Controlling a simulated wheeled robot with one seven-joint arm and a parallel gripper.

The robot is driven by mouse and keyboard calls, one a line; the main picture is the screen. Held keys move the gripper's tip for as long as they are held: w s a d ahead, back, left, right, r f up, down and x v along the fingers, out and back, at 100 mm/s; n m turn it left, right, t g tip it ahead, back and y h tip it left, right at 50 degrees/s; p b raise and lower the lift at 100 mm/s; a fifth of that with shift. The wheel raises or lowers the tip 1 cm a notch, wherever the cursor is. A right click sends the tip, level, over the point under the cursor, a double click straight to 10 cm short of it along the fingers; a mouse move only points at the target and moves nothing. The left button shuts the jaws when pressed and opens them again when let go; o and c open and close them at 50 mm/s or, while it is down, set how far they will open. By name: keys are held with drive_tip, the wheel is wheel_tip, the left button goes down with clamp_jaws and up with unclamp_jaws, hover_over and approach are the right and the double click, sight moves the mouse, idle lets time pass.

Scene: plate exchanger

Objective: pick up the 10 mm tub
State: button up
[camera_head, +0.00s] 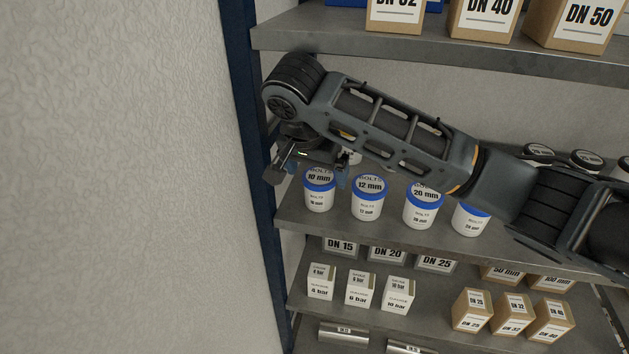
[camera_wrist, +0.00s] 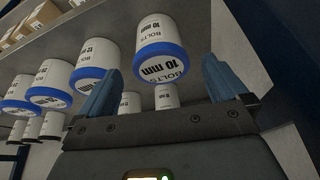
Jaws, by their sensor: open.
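The 10 mm tub (camera_head: 319,198) is a white round tub with a blue-rimmed lid, upright at the left end of the middle shelf. In the wrist view the 10 mm tub (camera_wrist: 160,42) appears inverted, beyond and between the fingertips. My gripper (camera_head: 309,175) is open and empty, with its blue fingers above and behind the tub's lid in the head view. In the wrist view my gripper (camera_wrist: 160,68) has one finger to each side of the tub's lid. I cannot tell whether either finger touches it.
The 12 mm tub (camera_head: 368,200) stands just right of the 10 mm tub, followed by the 20 mm tub (camera_head: 422,207) and another (camera_head: 470,218). More tubs stand behind. A dark blue upright (camera_head: 245,120) is close on the left, and an upper shelf (camera_head: 440,50) hangs above.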

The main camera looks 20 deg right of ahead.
drive_tip(key=shift+p+x, duration=0.45)
drive_tip(key=shift+x, duration=3.35)
drive_tip(key=c, duration=1.5)
drive_tip(key=shift+w, duration=0.1)
drive_tip(key=shift+c, duration=0.3)
drive_tip(key=shift+r, duration=0.1)
